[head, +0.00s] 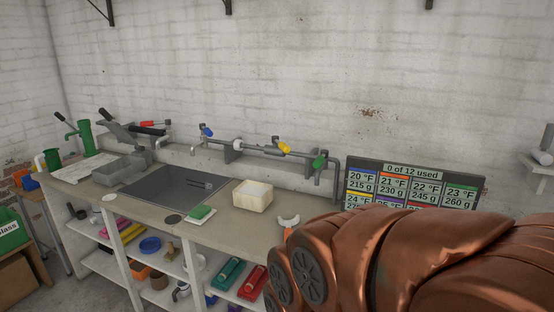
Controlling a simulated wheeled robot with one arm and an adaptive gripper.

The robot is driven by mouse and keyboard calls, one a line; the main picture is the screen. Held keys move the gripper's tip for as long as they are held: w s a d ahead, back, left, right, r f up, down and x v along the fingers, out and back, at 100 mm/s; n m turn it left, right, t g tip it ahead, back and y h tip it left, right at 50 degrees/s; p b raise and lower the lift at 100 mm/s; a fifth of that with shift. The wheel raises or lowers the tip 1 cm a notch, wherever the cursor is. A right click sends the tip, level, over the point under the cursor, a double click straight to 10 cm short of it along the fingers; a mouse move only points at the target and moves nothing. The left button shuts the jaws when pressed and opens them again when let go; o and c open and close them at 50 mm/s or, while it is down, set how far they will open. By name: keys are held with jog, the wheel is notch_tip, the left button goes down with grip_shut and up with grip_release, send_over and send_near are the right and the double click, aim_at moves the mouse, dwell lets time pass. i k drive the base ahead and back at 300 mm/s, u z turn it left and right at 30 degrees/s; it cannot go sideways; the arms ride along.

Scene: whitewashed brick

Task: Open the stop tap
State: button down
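A grey pipe (262,150) runs along the white brick wall above the bench and carries several taps with coloured handles. A blue-handled tap (207,131) is at its left, a yellow-handled tap (284,148) is right of the middle, and a green-handled tap (319,160) is near its right end. A red-handled tap (148,124) stands further left. I cannot tell which one is the stop tap, or whether any is open or shut. My copper arm fills the lower right; my gripper is out of view.
The bench (225,226) holds a dark inset panel (165,186), a cream block-like tub (252,196), a green-topped pad (201,212) and a white curved piece (289,221). Shelves of coloured items are below. A display board (411,172) stands at the right, behind my arm.

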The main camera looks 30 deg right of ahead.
aim_at(285, 148)
jog(key=u, duration=0.7)
jog(key=i, duration=1.9)
jog(key=z, duration=0.7)
